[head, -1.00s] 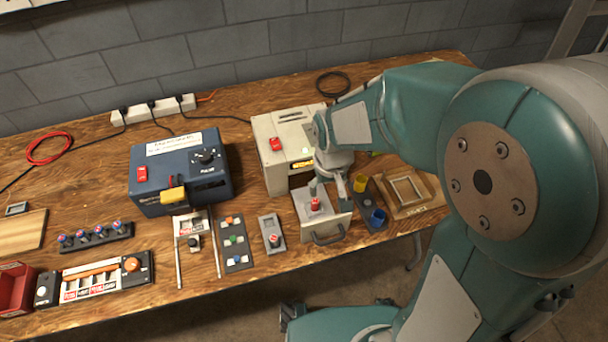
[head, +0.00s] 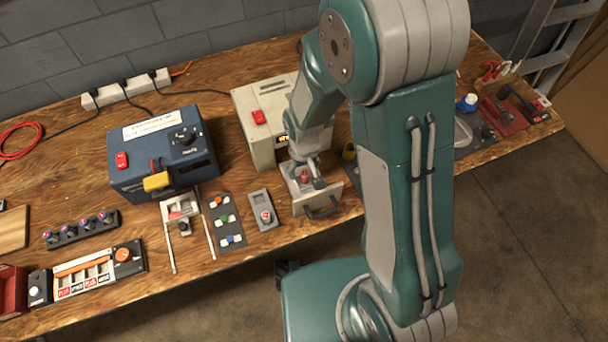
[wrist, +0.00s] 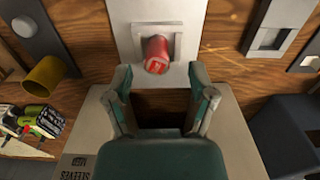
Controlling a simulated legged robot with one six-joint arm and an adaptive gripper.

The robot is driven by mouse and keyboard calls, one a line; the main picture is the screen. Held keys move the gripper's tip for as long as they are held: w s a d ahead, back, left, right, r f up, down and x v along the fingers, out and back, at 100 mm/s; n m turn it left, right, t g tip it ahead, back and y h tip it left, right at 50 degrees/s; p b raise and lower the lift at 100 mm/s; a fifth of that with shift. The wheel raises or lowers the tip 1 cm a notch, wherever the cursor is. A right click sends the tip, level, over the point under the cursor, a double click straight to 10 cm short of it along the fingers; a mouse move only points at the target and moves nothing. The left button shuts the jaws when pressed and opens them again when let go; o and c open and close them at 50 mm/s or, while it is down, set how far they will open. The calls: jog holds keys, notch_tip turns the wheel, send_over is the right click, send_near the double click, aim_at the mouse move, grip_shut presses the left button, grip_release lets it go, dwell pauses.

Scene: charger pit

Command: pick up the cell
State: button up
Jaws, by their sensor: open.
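A red cell (head: 305,176) stands in a square recess of the pulled-out drawer (head: 327,201) at the front of the beige box (head: 262,112). In the wrist view the red cell (wrist: 157,55) shows just beyond my fingertips, in the recess of the pale drawer top (wrist: 190,22). My gripper (wrist: 160,82) is open and empty, its two fingers apart on either side of a dark gap. In the head view my gripper (head: 308,182) is low over the drawer, close to the cell. I cannot tell whether a finger touches it.
A blue box (head: 160,160) with a yellow connector stands left of the beige box. A grey holder (head: 262,208) and a button panel (head: 224,222) lie left of the drawer. A yellow cup (wrist: 44,76) stands beside the drawer. My arm hides part of the table's right side.

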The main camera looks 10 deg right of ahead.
jog(key=shift+d+f, duration=0.1)
jog(key=shift+f, duration=1.3)
grip_shut()
jog(key=shift+r, duration=0.1)
